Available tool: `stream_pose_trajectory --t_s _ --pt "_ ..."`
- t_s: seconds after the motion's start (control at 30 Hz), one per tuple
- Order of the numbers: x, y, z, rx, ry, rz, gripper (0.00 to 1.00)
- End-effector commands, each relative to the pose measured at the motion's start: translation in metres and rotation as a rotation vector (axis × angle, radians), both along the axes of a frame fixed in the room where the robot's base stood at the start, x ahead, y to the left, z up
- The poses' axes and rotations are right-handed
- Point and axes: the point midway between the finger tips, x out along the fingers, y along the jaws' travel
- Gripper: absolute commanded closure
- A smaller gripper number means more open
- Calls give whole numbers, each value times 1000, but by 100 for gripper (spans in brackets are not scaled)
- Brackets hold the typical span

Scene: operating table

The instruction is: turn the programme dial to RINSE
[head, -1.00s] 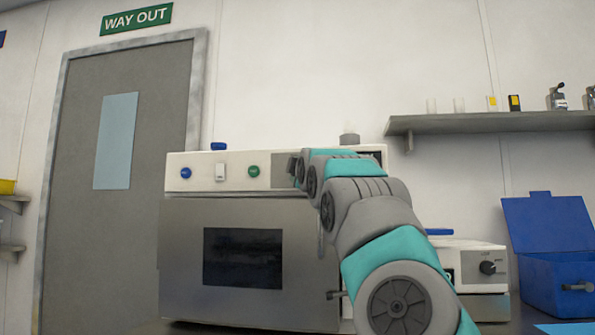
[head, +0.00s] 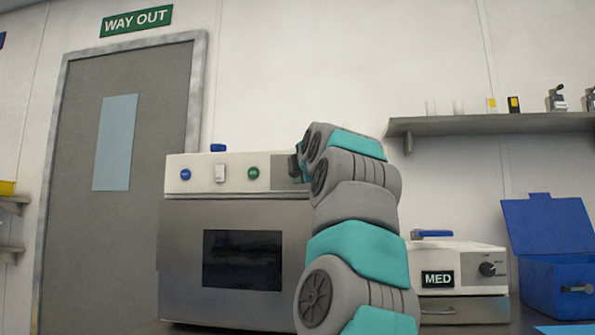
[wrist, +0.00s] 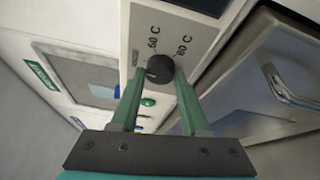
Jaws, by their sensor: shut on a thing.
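The programme dial (wrist: 160,69) is a round black knob on the pale control panel, in the wrist view. Printed marks around it include "60 C" and one that looks like "80 C"; a smaller label on its left is too small to read. I cannot tell where the dial points. My gripper (wrist: 161,78) has its two green fingers on either side of the dial, shut on it. In the head view my gripper (head: 296,167) is at the right part of the machine's panel (head: 235,184), mostly hidden by my arm, which also hides the dial.
The panel also has a blue button (head: 185,174), a white switch (head: 220,173) and a green button (head: 253,173). A smaller box marked MED (head: 462,308) and an open blue case (head: 560,285) stand to the right. A shelf (head: 490,122) hangs above them.

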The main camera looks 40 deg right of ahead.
Motion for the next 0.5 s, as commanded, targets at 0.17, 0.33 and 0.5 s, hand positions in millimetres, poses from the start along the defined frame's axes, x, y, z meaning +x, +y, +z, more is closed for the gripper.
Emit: stream_pose_trajectory --t_s 0.17,0.33,0.5 --pt "1 -2 -2 -19 27 -4 100" --pt "1 -2 -1 -30 39 -3 100" --pt "0 -1 0 -36 45 -2 100"
